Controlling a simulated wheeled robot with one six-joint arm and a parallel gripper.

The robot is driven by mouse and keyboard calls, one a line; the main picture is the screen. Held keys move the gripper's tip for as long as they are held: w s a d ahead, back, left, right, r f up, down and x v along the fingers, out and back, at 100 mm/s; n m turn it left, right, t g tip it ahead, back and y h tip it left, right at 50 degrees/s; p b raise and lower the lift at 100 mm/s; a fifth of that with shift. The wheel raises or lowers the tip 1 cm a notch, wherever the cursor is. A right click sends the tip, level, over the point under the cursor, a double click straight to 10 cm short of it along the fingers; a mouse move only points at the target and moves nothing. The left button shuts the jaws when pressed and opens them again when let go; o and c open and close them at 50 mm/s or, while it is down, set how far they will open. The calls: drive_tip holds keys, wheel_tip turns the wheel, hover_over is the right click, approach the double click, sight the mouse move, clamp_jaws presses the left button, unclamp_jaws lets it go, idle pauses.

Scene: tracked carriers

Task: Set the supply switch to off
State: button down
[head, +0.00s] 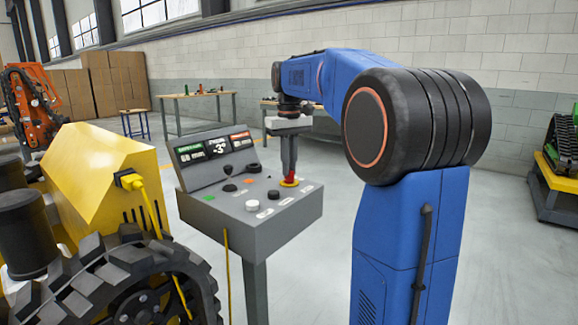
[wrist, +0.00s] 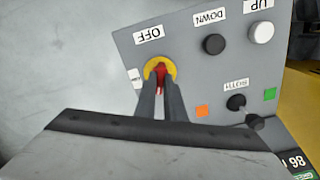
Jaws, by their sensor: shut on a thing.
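The supply switch is a red handle on a round yellow plate (head: 289,183), at the right side of the grey control console (head: 250,209). My gripper (head: 290,166) reaches down onto it from above. In the wrist view, the two dark fingers of my gripper (wrist: 160,92) are shut on the red handle (wrist: 162,70), over the yellow plate (wrist: 153,64). An OFF label (wrist: 149,34) lies beside the plate. A second small label (wrist: 136,77) is partly hidden and hard to read. The fingers cover much of the handle, so I cannot tell which label it points to.
The console also bears a white button (wrist: 261,32), a black button (wrist: 214,44), a black knob (wrist: 236,102) and a display (head: 215,147). A yellow tracked carrier (head: 95,165) stands close on the left, with a yellow cable. Workbenches stand behind.

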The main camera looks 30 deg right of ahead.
drive_tip(key=shift+n, duration=2.3)
drive_tip(key=c, duration=1.8)
unclamp_jaws()
drive_tip(key=shift+c, duration=0.2)
drive_tip(key=shift+r, duration=0.15)
wheel_tip(320, 180, up, 17)
drive_tip(key=shift+r, duration=0.1)
